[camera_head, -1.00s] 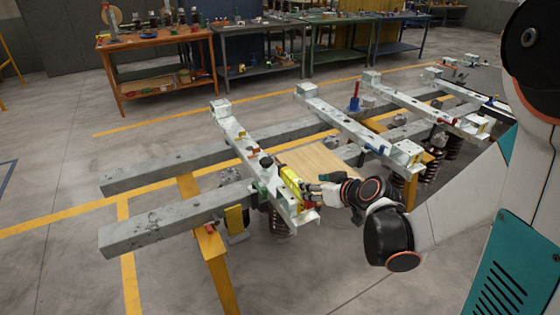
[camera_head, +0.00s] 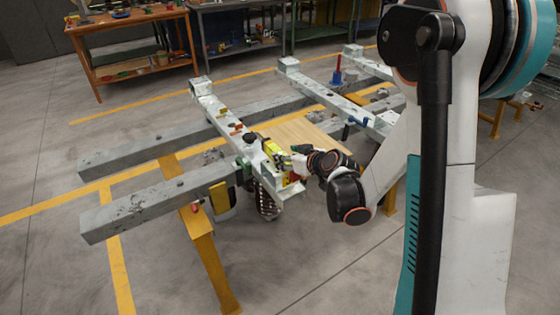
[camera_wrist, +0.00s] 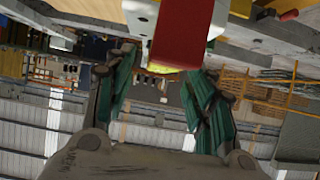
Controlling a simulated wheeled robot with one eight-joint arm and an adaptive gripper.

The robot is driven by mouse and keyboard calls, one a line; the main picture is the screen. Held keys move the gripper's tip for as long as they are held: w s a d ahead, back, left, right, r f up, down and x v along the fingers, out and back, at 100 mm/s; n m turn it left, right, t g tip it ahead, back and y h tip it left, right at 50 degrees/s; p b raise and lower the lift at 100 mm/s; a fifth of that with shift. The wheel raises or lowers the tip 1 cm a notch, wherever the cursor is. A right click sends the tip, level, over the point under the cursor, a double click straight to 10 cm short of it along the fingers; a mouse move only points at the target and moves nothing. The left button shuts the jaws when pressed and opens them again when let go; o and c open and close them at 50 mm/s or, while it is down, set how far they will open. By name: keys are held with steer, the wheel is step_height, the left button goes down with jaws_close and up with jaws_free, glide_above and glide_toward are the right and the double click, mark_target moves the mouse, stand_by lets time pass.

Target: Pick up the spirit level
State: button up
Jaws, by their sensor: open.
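The spirit level appears to be the yellow bar (camera_head: 272,150) lying along the near end of a pale metal crossbeam (camera_head: 238,132) in the head view. My gripper (camera_head: 288,159) is close beside it, at its right; whether they touch cannot be told. In the wrist view my gripper (camera_wrist: 160,88) has its two green-padded fingers apart with a gap between them. A red block (camera_wrist: 184,32) with a yellow edge is just beyond the fingertips; whether it is part of the level is unclear. The gripper hides part of the level's near end in the head view.
Several crossbeams rest on two long grey rails (camera_head: 150,205) carried by yellow stands (camera_head: 208,255). A wooden board (camera_head: 300,133) lies behind my gripper. Small parts sit along the crossbeam, with a coil spring (camera_head: 268,204) below. Workbenches (camera_head: 130,40) stand at the back.

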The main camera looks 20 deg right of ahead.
steer(key=b+x, duration=0.2)
steer(key=x, duration=0.3)
steer(key=shift+w, duration=0.1)
steer(key=shift+r, duration=0.1)
jaws_close()
